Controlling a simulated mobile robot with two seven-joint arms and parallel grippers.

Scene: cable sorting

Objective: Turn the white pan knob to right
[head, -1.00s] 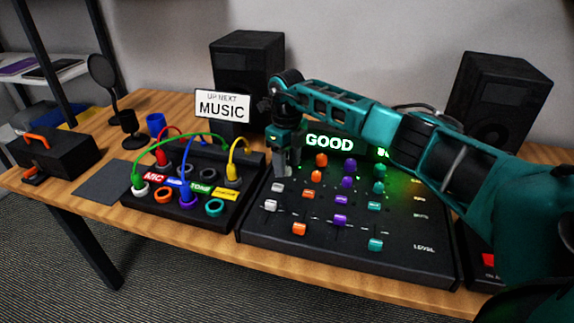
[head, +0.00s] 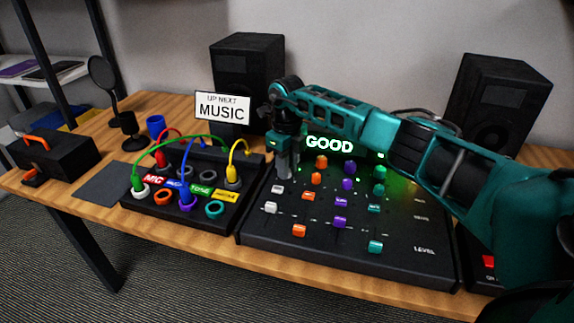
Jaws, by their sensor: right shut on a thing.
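The black mixer panel (head: 330,254) carries columns of white, orange, purple and teal controls. My right gripper (head: 284,174) comes down from above onto the upper part of the white column at the panel's left. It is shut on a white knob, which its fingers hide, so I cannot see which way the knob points. Below the fingertips, a white knob (head: 277,189) and a white slider (head: 270,208) show uncovered. The row labels at the right are too small to read, except LEVEL. My left gripper is not in view.
A lit green GOOD display (head: 330,145) stands behind the knobs, partly covered by my right arm. A patch box (head: 165,212) with coloured cables sits close at the left. A MUSIC sign (head: 222,107) and two black speakers (head: 246,60) (head: 497,100) stand behind.

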